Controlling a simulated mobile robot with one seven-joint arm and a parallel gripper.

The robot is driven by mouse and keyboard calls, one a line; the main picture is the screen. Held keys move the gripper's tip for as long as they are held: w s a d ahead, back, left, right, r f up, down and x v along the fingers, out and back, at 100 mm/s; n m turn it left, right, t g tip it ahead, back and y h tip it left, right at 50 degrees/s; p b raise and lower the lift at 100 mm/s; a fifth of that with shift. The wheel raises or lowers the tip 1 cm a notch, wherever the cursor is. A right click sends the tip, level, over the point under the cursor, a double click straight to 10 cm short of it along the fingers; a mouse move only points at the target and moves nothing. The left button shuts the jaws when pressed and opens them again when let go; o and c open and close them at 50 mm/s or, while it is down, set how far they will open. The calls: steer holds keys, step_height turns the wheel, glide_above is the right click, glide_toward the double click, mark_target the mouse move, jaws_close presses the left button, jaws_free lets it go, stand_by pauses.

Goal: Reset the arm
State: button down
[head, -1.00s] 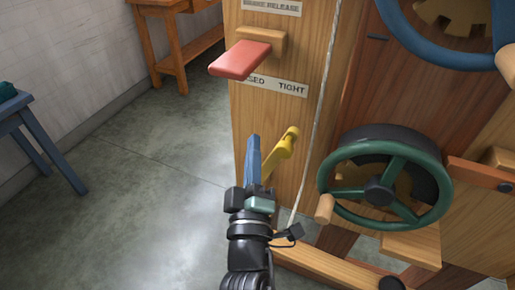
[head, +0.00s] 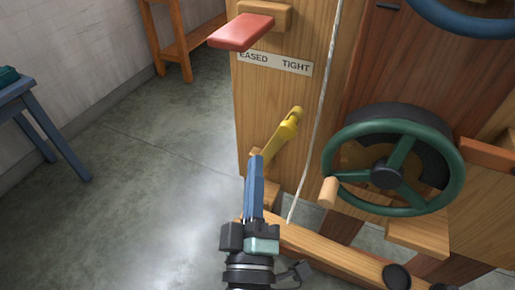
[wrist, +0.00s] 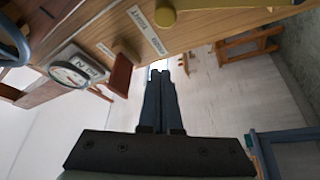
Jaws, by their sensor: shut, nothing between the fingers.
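My gripper (head: 256,162) is in the lower middle of the head view, its blue fingers pointing up the picture. The fingers are closed together with nothing between them, and the closed tips also show in the wrist view (wrist: 158,72). A yellow lever (head: 282,136) on the wooden machine post is just up and right of the fingertips in the head view. I cannot tell for sure whether they touch there. In the wrist view the yellow lever (wrist: 167,14) lies at the top, apart from the fingertips.
A blue table (head: 38,115) stands left. Floor between is clear.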

steer(key=s+d+r+m+t+p, duration=0.1)
steer(key=r+m+p, duration=0.3)
steer(key=r, duration=1.7)
steer(key=s+d+r+m+t+p, duration=0.1)
steer(key=s+r+m+t+p, duration=0.1)
steer(key=r+p, duration=1)
steer(key=s+r+m+t+p, duration=0.1)
steer(key=r+m+t+p, duration=0.2)
steer(key=r, duration=2.7)
steer(key=m+p, duration=0.3)
steer(key=p, duration=0.3)
steer(key=shift+s+d+t+h, duration=0.3)
steer(key=shift+s+d+h, duration=0.1)
